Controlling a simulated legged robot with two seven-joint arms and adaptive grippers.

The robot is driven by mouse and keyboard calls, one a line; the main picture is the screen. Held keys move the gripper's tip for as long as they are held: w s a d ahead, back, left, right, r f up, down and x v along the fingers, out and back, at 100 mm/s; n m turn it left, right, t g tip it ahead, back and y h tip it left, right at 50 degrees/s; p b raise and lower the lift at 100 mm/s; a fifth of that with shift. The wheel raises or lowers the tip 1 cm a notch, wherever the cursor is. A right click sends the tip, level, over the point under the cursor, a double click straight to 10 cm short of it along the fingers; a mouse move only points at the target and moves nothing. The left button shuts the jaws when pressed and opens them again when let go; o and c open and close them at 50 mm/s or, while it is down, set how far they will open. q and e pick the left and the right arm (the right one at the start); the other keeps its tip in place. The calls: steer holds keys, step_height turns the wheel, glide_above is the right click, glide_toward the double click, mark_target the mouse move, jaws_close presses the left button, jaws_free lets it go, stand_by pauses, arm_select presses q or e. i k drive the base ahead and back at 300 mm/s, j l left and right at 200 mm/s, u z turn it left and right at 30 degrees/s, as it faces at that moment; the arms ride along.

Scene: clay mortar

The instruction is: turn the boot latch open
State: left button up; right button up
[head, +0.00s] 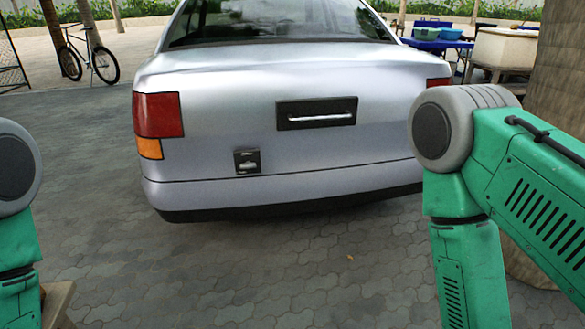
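A silver car (220,90) stands ahead with its rear facing me and its boot lid closed. A small dark latch plate (247,161) with a light metal piece on it sits low on the car's rear, left of centre. A dark recessed panel with a bright horizontal bar handle (317,113) is higher up and to the right. Neither gripper is in the frame.
Paved ground (300,265) lies clear between me and the car. A wooden edge (57,304) shows at the bottom left. A bicycle (88,55) leans by a tree trunk at the back left. A blue table with tubs (437,36) and a pale chest (505,48) stand at the back right, near a thick trunk (560,75).

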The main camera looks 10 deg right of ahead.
mark_target(247, 166)
steer(key=i+l+z, duration=0.2)
steer(key=i+l, duration=0.4)
steer(key=i+l+z, duration=0.2)
steer(key=i+l, duration=0.3)
steer(key=i, duration=0.15)
